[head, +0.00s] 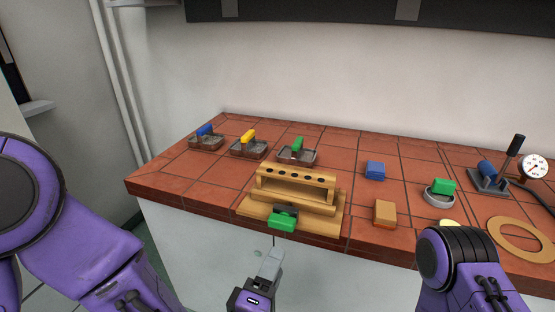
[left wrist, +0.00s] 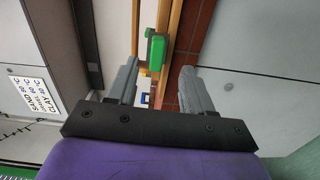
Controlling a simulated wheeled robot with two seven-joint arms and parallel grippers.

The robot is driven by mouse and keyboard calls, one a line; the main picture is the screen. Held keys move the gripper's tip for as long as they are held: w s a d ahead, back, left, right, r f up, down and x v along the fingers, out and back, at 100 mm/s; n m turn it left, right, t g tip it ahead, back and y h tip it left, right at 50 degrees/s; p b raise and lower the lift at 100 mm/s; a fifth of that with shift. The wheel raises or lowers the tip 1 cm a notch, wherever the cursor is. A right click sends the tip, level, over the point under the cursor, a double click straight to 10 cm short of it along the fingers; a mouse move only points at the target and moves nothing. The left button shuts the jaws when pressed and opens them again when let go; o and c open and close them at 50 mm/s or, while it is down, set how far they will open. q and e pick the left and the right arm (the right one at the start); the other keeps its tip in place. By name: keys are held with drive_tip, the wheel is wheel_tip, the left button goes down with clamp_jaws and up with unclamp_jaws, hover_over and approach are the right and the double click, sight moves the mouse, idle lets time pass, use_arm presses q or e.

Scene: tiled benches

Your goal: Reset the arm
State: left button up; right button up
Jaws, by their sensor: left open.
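My left gripper (head: 270,262) is in front of the bench's front edge, below the wooden rack. In the left wrist view its two grey fingers (left wrist: 160,68) stand apart with nothing held. A green block (head: 282,223) with a dark part behind it sits at the front of the wooden rack (head: 296,186). The green block also shows in the left wrist view (left wrist: 156,50), beyond the fingers and apart from them. My right arm shows at the lower right of the head view, but its gripper is not visible.
On the tiled bench (head: 349,160), trays hold a blue block (head: 205,130), a yellow block (head: 248,136) and a green block (head: 298,144).

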use_arm(q)
drive_tip(key=s+a+f+m+g+y, duration=0.1)
drive_tip(key=a+f+m+g+y, duration=0.2)
drive_tip(key=a+f, duration=0.55)
drive_tip(key=s+a+f+m+g+y, duration=0.1)
drive_tip(key=a+f+m+g+y, duration=0.25)
drive_tip(key=f, duration=0.85)
drive_tip(key=s+a+f+g+y, duration=0.1)
drive_tip(key=s+a+f+g, duration=0.2)
drive_tip(key=s+a+f, duration=0.3)
drive_tip(key=s+a+f+g+y, duration=0.1)
drive_tip(key=s+a+f+g, duration=0.3)
drive_tip(key=s+a+f, duration=0.3)
drive_tip(key=s+a, duration=0.3)
drive_tip(key=s, duration=0.2)
drive_tip(key=shift+a+f+y, duration=0.3)
drive_tip(key=shift+a+y, duration=0.05)
drive_tip(key=shift+a, duration=0.05)
